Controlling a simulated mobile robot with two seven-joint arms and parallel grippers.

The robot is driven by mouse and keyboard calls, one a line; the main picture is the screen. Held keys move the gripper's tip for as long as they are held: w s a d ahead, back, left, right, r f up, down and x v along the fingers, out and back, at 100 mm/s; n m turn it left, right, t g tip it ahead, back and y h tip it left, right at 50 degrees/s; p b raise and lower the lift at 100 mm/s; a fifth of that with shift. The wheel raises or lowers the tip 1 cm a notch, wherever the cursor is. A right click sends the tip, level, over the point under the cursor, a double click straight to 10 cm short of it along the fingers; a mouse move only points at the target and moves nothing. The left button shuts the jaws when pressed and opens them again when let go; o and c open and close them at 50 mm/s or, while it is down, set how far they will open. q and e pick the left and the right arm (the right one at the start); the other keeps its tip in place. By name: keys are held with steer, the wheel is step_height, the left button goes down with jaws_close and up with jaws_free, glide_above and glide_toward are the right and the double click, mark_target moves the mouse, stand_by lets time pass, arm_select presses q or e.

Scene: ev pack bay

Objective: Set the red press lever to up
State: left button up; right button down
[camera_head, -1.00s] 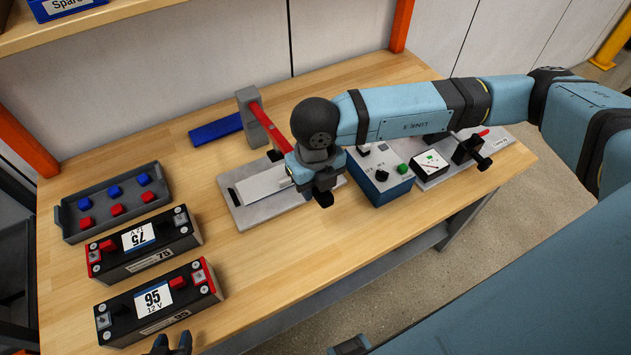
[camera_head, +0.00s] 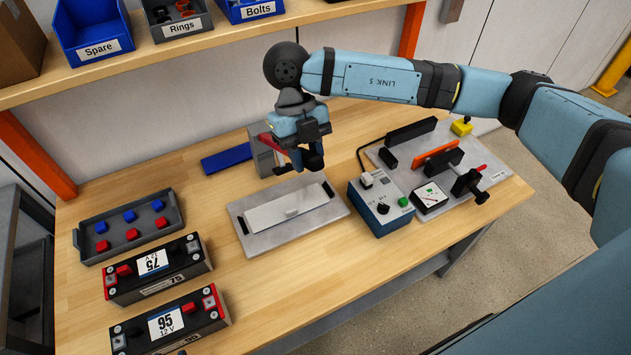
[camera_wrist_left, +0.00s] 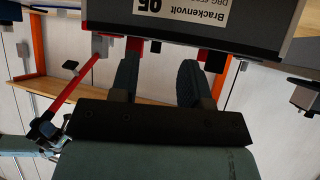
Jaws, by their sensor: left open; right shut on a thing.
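The red press lever (camera_head: 267,142) shows as a short red piece beside the grey press post (camera_head: 262,158); my right gripper hides much of it. My right gripper (camera_head: 308,166) is shut on the lever, above the back of the grey press base (camera_head: 255,247). In the left wrist view, the lever (camera_wrist_left: 75,88) runs as a long slanted red bar from the post to my right gripper (camera_wrist_left: 45,130). That view seems upside down, so the lever appears to rise from the post. My left gripper (camera_wrist_left: 157,75) is open and empty, its fingers near a battery.
Two batteries (camera_head: 158,272) (camera_head: 170,322) and a grey tray (camera_head: 130,225) of red and blue pieces stand at left. A blue bar (camera_head: 226,158) lies behind the press. A blue control box (camera_head: 382,205) and a fixture plate (camera_head: 470,150) stand at right.

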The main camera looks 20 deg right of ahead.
steer(key=w+r+g+p, duration=0.1)
steer(key=w+r+g, duration=0.1)
steer(key=w+r, duration=0.4)
steer(key=shift+w+r+g+p, duration=0.15)
steer(key=shift+r+g+p, duration=0.15)
steer(key=shift+r, duration=0.3)
steer(key=c, duration=0.8)
jaws_free()
steer(key=shift+a, duration=0.1)
steer(key=shift+c, duration=0.2)
steer(key=b+v, duration=0.1)
steer(key=v, duration=1.2)
steer(key=shift+w+r+b, duration=0.25)
steer(key=shift+r+b, duration=0.05)
steer(key=shift+b, duration=0.05)
steer(key=shift+c, duration=0.2)
